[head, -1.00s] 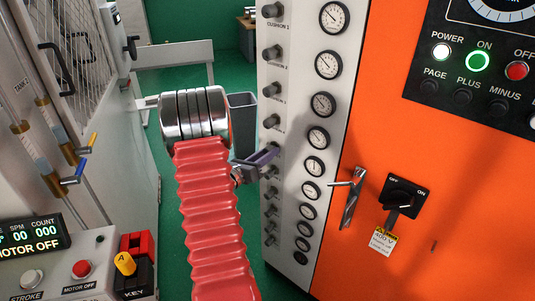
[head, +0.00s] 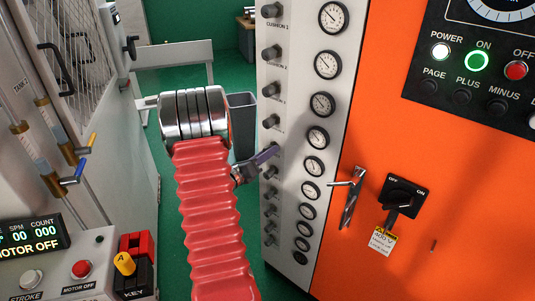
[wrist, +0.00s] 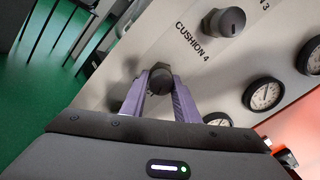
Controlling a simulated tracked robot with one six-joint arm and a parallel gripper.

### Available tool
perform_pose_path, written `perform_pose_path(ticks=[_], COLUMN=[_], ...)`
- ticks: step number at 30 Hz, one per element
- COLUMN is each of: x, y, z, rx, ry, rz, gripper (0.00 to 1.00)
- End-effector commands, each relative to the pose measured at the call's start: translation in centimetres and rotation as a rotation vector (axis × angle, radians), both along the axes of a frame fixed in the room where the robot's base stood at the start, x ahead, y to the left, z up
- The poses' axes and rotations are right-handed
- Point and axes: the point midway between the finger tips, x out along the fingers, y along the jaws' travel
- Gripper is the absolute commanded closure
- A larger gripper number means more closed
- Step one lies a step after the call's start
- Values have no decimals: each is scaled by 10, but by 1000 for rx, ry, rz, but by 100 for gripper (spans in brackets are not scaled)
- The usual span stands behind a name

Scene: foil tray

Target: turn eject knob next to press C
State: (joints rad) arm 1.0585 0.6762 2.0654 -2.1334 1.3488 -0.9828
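The wrist view shows a dark round knob (wrist: 159,80) on the pale panel, just below the printed label "CUSHION 4". My gripper (wrist: 160,88) has its two purple fingers on either side of this knob, close against it. It appears shut on the knob. In the head view my gripper (head: 268,154) reaches the knob column of the white panel (head: 292,120) from the left and covers most of the knob. The knob's own label is hidden or unreadable, and no "eject" or "press C" wording is legible.
Another knob (wrist: 230,21) sits above the label, with gauges (wrist: 263,94) to the right. The orange cabinet (head: 450,190) carries a metal handle (head: 351,198) and a rotary switch (head: 402,197). A control box (head: 60,265) stands at lower left.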

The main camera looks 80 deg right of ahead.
Motion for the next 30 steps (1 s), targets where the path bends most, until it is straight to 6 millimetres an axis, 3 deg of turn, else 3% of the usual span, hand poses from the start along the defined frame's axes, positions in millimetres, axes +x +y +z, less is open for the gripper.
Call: perform_pose_path(ticks=[7, 19, 30], x=[1, 3, 27], y=[0, 5, 53], z=[1, 0, 0], rx=[-1, -1, 0], ry=[0, -2, 0], rz=[2, -1, 4], gripper=[56, 56, 56])
